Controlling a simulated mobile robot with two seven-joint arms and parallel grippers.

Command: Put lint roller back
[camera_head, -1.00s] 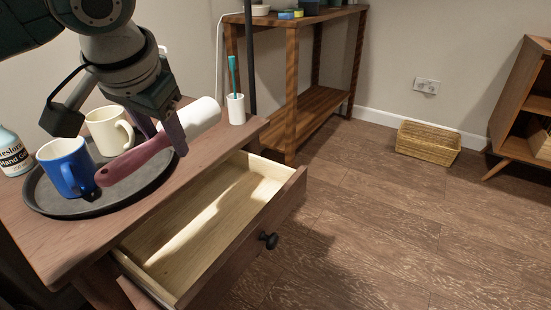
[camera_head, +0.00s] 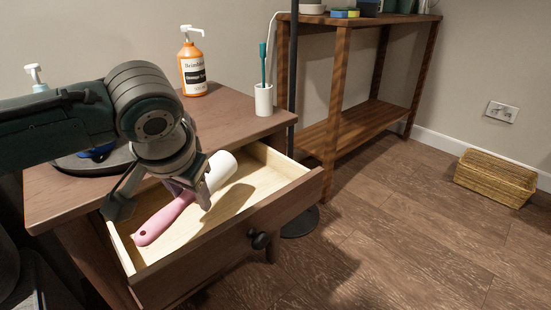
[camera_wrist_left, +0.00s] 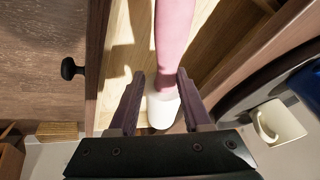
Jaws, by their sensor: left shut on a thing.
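The lint roller (camera_head: 219,171) has a white roll and a pink handle. It is in or just above the open drawer (camera_head: 262,186), its handle pointing to the front left; I cannot tell whether it touches the drawer floor. My left gripper (camera_head: 186,187) is shut on the lint roller near where handle and roll meet. In the left wrist view the lint roller (camera_wrist_left: 174,40) passes between the two fingers of the left gripper (camera_wrist_left: 160,88), over the pale drawer floor. My right gripper is not in view.
The drawer belongs to a wooden cabinet (camera_head: 225,115). On its top stand an orange pump bottle (camera_head: 193,68), a white cup (camera_head: 263,99) with a teal brush, and a dark tray (camera_head: 85,165) partly behind my arm. A wooden shelf (camera_head: 345,130) and a basket (camera_head: 495,178) stand to the right.

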